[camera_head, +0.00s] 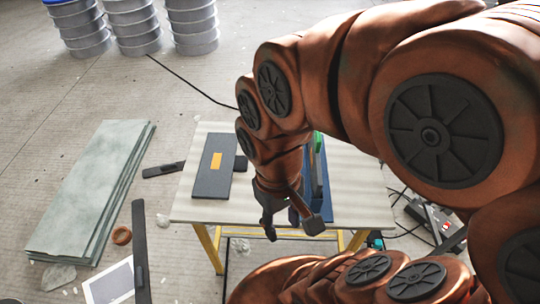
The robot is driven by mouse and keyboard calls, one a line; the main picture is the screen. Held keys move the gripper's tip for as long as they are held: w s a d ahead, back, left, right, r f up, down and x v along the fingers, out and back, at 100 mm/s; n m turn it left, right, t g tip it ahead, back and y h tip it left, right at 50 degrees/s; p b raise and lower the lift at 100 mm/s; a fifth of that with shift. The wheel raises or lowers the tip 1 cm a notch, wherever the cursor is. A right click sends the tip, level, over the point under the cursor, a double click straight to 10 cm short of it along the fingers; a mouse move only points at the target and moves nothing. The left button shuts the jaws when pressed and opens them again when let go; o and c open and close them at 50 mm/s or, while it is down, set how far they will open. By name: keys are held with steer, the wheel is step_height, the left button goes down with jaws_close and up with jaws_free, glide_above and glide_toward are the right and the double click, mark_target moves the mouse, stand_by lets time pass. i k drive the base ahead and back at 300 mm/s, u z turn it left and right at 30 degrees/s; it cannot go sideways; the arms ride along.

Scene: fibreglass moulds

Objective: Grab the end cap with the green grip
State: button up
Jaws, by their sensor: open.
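A green piece (318,145) shows in a narrow strip behind my arm, at the upper right of the work table. It may be the green grip of the end cap; most of it is hidden. A dark blue part (307,168) stands or lies below it, partly covered by my wrist. My gripper (291,228) points down near the table's front edge, left of and below the green piece in the picture. Its two fingers are apart with nothing visible between them.
The pale table (190,205) has yellow legs. A dark flat plate (213,170) with an orange label lies on its left half. Greenish sheets (90,190) are stacked on the floor at left. Metal drums (130,25) stand behind. A cable and a power box (432,220) lie at right.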

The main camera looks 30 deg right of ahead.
mark_target(315, 144)
steer(key=u, duration=1.5)
steer(key=k, duration=2.15)
steer(key=z, duration=2.85)
steer(key=i, duration=0.6)
steer(key=u, duration=2.9)
